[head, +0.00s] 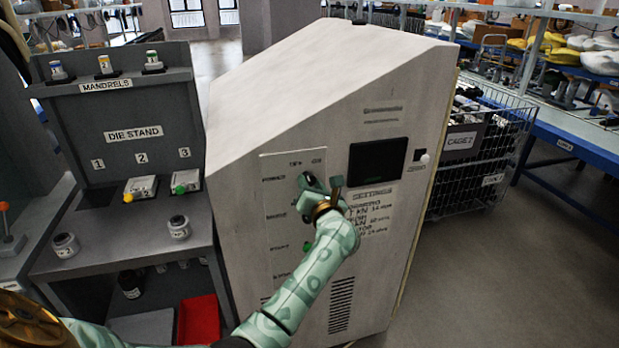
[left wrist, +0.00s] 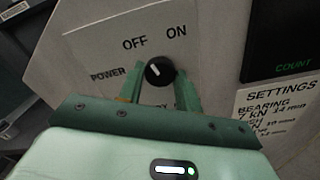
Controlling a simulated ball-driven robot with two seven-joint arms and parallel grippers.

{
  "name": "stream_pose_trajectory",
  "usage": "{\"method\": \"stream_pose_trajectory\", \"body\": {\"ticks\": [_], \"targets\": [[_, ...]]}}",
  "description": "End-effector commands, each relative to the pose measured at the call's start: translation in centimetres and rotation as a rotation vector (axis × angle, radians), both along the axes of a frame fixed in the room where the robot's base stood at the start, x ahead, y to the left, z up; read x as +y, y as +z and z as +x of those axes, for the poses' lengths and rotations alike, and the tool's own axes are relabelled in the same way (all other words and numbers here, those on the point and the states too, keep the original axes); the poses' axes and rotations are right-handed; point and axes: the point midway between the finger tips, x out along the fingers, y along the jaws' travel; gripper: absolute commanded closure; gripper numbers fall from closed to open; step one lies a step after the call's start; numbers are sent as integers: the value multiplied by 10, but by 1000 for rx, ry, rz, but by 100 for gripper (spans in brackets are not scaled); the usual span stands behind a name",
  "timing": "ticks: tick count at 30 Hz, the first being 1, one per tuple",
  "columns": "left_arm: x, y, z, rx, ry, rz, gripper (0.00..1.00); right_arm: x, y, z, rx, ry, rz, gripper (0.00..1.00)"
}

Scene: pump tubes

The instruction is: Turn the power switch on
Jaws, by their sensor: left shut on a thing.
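The power switch is a round black knob (left wrist: 160,72) with a white pointer mark, on a pale control panel (head: 280,166) of the grey machine cabinet. In the left wrist view, OFF is printed above left of it and ON above right. The mark points up and left, toward the OFF side. My left gripper (left wrist: 161,78) has one finger on each side of the knob and is shut on it. In the head view my left gripper (head: 320,187) is at the upper panel and hides the knob. My right gripper is not in view.
A dark screen (head: 377,162) and printed settings are right of the panel. A green button (head: 307,246) is lower on the panel, close to my left arm. The die stand (head: 135,133) is at left, and a wire cage (head: 470,178) stands at right.

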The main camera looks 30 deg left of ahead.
Motion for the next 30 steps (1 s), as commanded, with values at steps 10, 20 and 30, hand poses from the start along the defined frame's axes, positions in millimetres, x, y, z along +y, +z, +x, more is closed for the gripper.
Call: {"method": "stream_pose_trajectory", "body": {"ticks": [10, 20, 30], "targets": [[-1, 4, 0, 251, -2, 212, 88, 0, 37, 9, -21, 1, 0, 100], [-1, 3, 0, 488, -2, 414, 88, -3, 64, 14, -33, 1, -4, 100], [-1, 1, 0, 701, -3, 596, 88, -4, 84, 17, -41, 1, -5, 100]]}}
